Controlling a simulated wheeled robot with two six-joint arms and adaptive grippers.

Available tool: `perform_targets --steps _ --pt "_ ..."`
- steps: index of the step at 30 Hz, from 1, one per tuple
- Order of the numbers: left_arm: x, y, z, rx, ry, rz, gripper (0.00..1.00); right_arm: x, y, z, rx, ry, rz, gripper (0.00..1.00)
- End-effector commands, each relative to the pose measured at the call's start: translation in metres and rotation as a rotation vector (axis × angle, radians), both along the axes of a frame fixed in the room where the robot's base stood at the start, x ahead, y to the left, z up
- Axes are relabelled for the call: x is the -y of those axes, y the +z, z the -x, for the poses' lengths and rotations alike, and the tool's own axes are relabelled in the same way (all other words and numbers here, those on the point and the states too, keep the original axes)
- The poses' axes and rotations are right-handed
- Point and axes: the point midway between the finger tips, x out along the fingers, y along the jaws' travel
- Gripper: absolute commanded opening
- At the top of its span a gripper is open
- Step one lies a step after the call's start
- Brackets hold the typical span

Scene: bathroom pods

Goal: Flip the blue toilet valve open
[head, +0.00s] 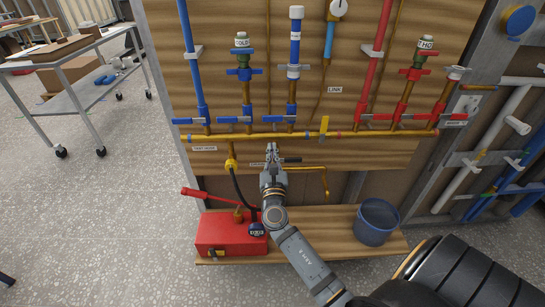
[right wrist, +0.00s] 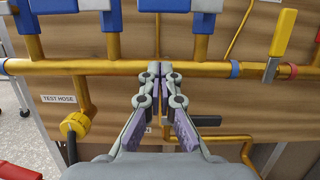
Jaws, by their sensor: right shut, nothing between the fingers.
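Several blue valve handles sit in a row on the pipes above the brass manifold (head: 270,136). They include a left blue handle (head: 182,121), a middle blue handle (head: 230,120) and a right blue handle (head: 281,119). I cannot tell which one is marked for the toilet. My right gripper (head: 272,149) is shut and empty, just below the manifold and below the right blue handle. In the right wrist view its fingertips (right wrist: 160,70) overlap the brass pipe (right wrist: 90,67); contact cannot be told. My left gripper is not in view.
A yellow handle (head: 324,126) stands upright on the manifold, with red handles (head: 371,117) to its right. A black hose (head: 238,186) runs to a red pump box (head: 228,235). A blue bucket (head: 376,222) stands on the wooden base. A metal cart (head: 75,72) is at left.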

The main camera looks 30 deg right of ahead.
Motion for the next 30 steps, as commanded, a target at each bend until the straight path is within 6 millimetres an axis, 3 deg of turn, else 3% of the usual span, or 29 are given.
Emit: perform_targets --steps 6,9,15,30 --pt "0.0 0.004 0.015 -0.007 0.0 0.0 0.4 0.021 0.02 -0.034 0.002 -0.001 0.001 0.0" --pt "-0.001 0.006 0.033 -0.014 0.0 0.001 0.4 0.02 0.036 -0.032 0.001 0.0 -0.001 0.0" --pt "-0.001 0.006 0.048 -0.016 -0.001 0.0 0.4 0.02 0.049 -0.032 -0.001 0.0 -0.001 0.0" --pt "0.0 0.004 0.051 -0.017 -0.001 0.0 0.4 0.019 0.05 -0.032 0.006 0.0 -0.012 0.0"
